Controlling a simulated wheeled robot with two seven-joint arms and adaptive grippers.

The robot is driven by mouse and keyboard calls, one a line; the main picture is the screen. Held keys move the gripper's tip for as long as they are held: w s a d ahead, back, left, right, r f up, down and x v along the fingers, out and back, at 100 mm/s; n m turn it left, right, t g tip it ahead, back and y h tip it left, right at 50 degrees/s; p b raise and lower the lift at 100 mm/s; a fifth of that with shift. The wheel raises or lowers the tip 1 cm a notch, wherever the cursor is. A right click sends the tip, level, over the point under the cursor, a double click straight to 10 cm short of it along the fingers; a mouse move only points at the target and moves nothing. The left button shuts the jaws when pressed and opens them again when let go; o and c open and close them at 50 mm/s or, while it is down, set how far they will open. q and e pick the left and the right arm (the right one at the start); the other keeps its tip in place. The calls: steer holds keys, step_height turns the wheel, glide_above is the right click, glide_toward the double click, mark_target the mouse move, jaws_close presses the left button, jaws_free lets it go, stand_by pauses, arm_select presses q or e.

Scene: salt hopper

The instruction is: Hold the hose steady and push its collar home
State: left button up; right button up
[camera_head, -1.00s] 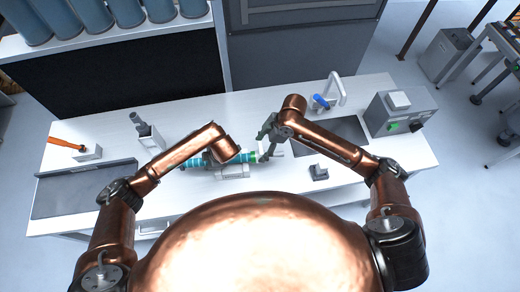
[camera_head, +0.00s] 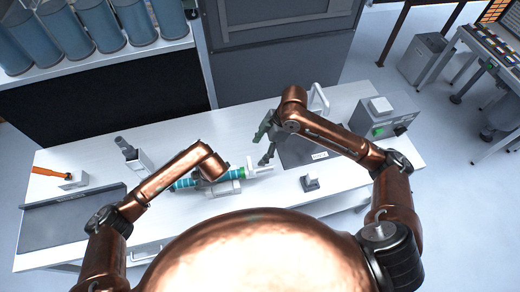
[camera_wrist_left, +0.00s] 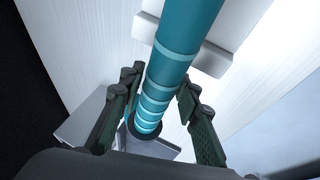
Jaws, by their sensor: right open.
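The teal ribbed hose (camera_head: 184,183) lies along the bench under my left arm; it runs through the left wrist view (camera_wrist_left: 172,55) with paler bands. My left gripper (camera_wrist_left: 161,88) has one finger on each side of the hose and appears closed around it, though contact is hard to make out. In the head view my left forearm hides its fingers. My right gripper (camera_head: 266,147) is open and empty, just right of and behind the fitting.
A grey block (camera_head: 310,182) stands at the front right, near a dark mat (camera_head: 312,150). A grey control box (camera_head: 384,115) is at the right end. An orange-handled tool (camera_head: 50,172) and dark tray (camera_head: 68,218) are at the left.

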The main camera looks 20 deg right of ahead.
arm_select(q)
steer(key=o, duration=0.3)
steer(key=shift+v, duration=6.1)
